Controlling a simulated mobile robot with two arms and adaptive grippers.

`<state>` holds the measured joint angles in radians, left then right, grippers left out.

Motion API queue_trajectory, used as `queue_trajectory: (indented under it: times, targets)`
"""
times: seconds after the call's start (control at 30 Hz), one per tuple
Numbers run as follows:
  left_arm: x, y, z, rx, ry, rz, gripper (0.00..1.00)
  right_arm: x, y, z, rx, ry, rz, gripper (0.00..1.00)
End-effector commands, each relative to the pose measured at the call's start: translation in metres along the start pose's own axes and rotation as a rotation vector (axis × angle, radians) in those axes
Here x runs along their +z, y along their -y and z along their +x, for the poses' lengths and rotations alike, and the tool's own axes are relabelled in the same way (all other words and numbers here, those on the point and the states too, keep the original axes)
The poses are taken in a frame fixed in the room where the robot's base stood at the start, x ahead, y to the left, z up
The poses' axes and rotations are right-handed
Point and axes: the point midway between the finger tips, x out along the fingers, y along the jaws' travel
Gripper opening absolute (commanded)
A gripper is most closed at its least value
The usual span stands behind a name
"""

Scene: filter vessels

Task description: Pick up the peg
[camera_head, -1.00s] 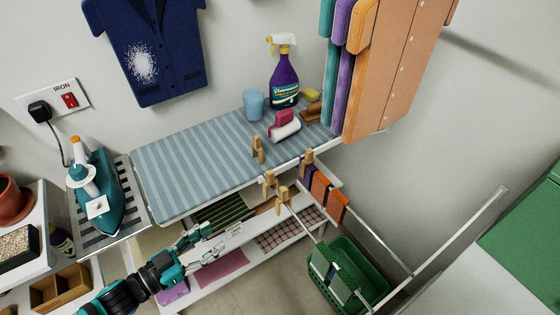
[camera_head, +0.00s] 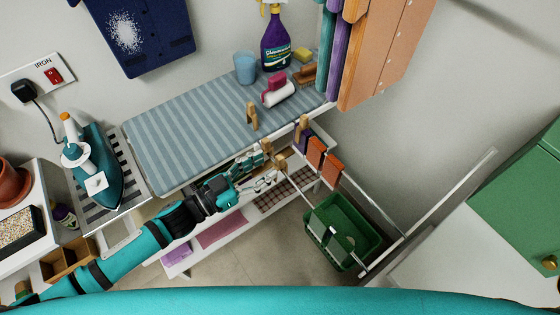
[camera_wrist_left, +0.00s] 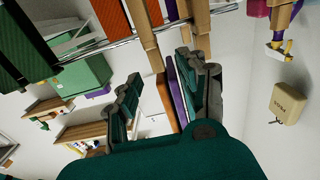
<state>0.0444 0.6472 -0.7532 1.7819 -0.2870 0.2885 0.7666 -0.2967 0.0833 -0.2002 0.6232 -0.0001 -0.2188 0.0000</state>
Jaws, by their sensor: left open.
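Several wooden clothes pegs show in the head view: one stands upright on the striped board (camera_head: 170,145) near its front edge (camera_head: 252,116), one is at the rail by the hanging cloths (camera_head: 303,126), and two are close together at the rail's near end, the lower one here (camera_head: 281,163). My left gripper (camera_head: 268,172) is open, just below and beside those two, with no peg clearly between its fingers. In the left wrist view its fingers (camera_wrist_left: 160,85) are spread, and wooden pegs (camera_wrist_left: 146,38) clip to a metal rail ahead. My right gripper is not in view.
Orange cloths (camera_head: 316,152) hang on the rail. A green basket (camera_head: 340,230) stands below right. An iron (camera_head: 100,172) is at left. A spray bottle (camera_head: 276,42) and blue cup (camera_head: 245,68) stand on the board. A beige lettered container (camera_wrist_left: 288,100) shows in the left wrist view.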

Motion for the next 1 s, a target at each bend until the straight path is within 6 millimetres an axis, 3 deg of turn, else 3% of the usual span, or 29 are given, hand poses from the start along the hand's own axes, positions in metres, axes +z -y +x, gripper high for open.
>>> queue_trajectory:
  times: [0.4, 0.7, 1.0]
  targets:
    - [-0.004, -0.003, 0.049, -0.001, 0.0, -0.001, 0.42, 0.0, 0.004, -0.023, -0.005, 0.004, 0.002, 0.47]
    - [-0.002, -0.003, 0.054, 0.0, 0.001, 0.0, 0.42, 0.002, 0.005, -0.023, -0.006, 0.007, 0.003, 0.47]
    - [-0.002, -0.003, 0.054, 0.0, 0.001, 0.0, 0.04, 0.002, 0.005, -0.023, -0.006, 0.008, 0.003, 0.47]
